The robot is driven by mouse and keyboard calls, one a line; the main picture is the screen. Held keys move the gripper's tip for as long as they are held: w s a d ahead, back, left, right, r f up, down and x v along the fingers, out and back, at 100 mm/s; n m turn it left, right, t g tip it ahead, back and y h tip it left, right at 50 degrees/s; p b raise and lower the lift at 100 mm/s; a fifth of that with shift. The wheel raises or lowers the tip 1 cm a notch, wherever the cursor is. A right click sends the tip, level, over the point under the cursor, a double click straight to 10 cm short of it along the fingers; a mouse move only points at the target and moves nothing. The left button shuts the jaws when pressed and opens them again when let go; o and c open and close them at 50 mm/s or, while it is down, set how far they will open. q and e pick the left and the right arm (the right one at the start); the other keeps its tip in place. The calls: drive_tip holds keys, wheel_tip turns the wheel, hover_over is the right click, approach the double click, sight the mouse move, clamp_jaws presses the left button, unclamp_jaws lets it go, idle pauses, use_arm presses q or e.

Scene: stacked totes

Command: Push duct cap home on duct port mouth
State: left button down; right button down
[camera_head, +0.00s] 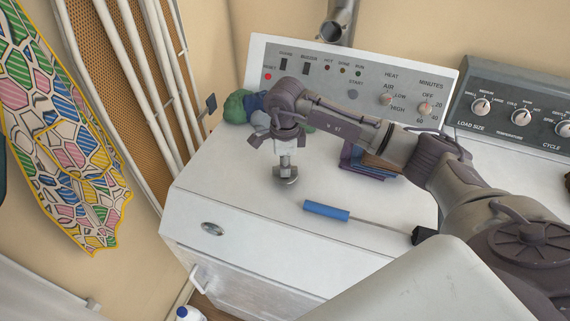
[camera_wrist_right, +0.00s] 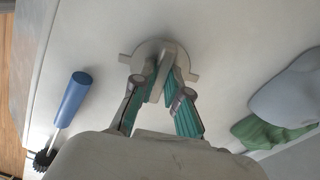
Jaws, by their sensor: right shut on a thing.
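The duct cap (camera_wrist_right: 183,58) is a round pale disc with side tabs and a raised grip bar. My right gripper (camera_wrist_right: 160,82) is shut on that bar in the wrist view. In the head view my right gripper (camera_head: 286,153) points down over the white dryer top, with the cap (camera_head: 286,179) below its fingers. I cannot tell whether the cap touches the dryer top. A grey metal duct pipe (camera_head: 338,24) with an open mouth stands behind the dryer panel, apart from the cap; it may be the duct port. My left gripper is out of view.
A blue-handled brush (camera_head: 326,211) lies on the dryer top (camera_head: 235,190), right of the cap. Rolled cloths (camera_head: 237,107) and a dark stack (camera_head: 368,168) lie near the control panel (camera_head: 350,85). A washer panel (camera_head: 515,105) is at right. The dryer's front left is clear.

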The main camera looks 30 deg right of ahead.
drive_tip(key=c, duration=1.2)
unclamp_jaws()
drive_tip(key=shift+f, duration=0.1)
drive_tip(key=shift+p, duration=0.3)
wheel_tip(320, 180, up, 5)
drive_tip(key=b, duration=0.3)
drive_tip(key=shift+w+a+r, duration=0.1)
drive_tip(key=shift+r, duration=0.1)
wheel_tip(320, 180, up, 8)
drive_tip(key=shift+r+b, duration=0.2)
drive_tip(key=shift+b, duration=0.4)
